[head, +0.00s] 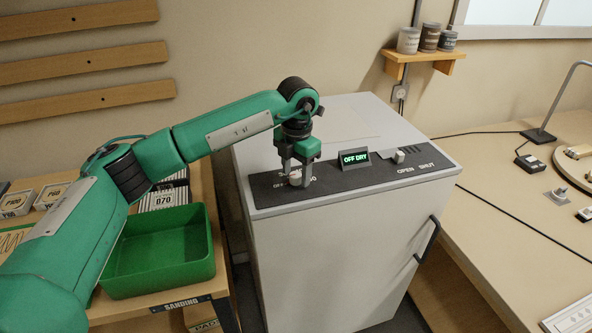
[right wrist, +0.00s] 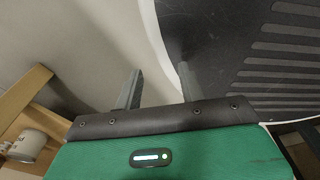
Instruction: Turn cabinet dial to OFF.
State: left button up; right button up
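The cabinet dial (head: 295,179) is a small pale knob with a reddish mark, at the left end of the dark panel on top of the grey cabinet (head: 335,255). My left gripper (head: 297,178) points down over it, one finger on each side, and appears shut on it. The fingers hide part of the dial and its printed labels, so its pointer cannot be read. The green display (head: 355,158) on the panel reads "OFF DRY". My right gripper (right wrist: 158,78) shows only in the right wrist view, its fingers apart with nothing between them.
A green bin (head: 160,250) stands on the sanding bench at left. A lamp (head: 560,105) stands on the right bench.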

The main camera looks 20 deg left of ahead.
aim_at(297, 175)
pick_arm(q)
jog(key=shift+r, duration=0.1)
notch_tip(297, 175, up, 14)
jog(key=b, duration=0.2)
jog(key=shift+d+f, duration=0.15)
jog(key=shift+f, duration=0.05)
pick_arm(e)
jog(key=w, duration=0.3)
jog(key=shift+f, duration=0.25)
pick_arm(q)
jog(key=shift+s, duration=0.15)
pick_arm(e)
jog(key=shift+s, duration=0.1)
